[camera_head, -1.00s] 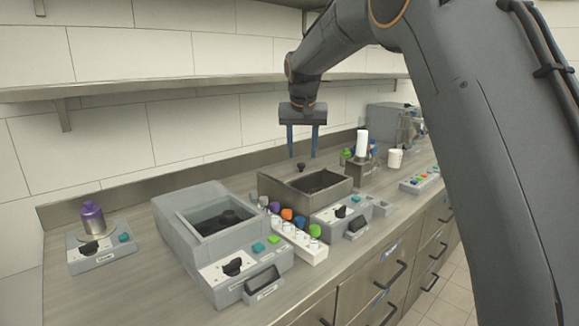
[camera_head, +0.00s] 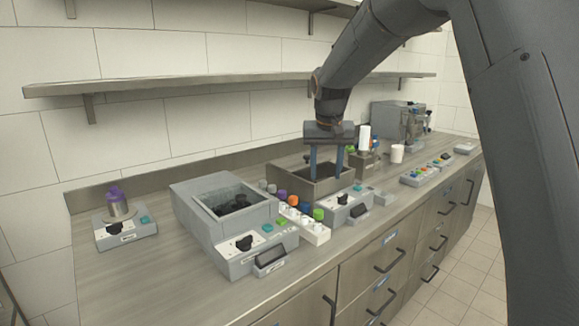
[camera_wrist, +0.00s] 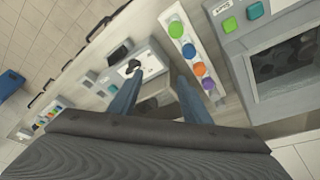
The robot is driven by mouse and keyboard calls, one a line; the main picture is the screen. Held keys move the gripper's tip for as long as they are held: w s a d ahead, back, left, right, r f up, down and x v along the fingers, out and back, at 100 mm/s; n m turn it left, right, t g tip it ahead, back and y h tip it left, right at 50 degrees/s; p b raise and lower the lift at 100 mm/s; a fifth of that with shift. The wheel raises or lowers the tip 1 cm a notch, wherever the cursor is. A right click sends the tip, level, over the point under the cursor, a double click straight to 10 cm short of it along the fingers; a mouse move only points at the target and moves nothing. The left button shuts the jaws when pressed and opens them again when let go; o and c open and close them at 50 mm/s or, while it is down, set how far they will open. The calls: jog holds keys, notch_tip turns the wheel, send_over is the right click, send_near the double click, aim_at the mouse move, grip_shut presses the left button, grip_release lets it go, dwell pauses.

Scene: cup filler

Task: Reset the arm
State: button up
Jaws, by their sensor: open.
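My gripper (camera_head: 326,162) is open in the head view, pointing down with its two blue-grey fingers apart. It hangs above or in front of the steel bin (camera_head: 290,183) in the middle of the counter; the exact height is hard to tell. Nothing is seen between the fingers. In the wrist view my gripper (camera_wrist: 155,92) shows its two fingers spread, with the counter devices beyond them.
A grey machine with a dark basin (camera_head: 205,240) stands left of the bin. A white rack (camera_head: 314,235) with coloured caps stands between them. A purple-topped canister (camera_head: 117,205) sits on a scale-like base at far left. A wall shelf (camera_head: 230,80) runs behind my arm.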

jog(key=s+d+f+g, duration=0.1)
jog(key=s+d+f, duration=0.2)
jog(key=s, duration=0.9)
jog(key=s+d+f+g, duration=0.1)
jog(key=s+d+f, duration=0.2)
jog(key=s+f, duration=0.5)
jog(key=s+d+f+g, duration=0.1)
jog(key=s+d+f, duration=0.2)
jog(key=s, duration=1.3)
notch_tip(320, 180, down, 2)
jog(key=shift+s+f+n, duration=0.15)
jog(key=shift+s+n, duration=0.15)
jog(key=shift+s, duration=0.1)
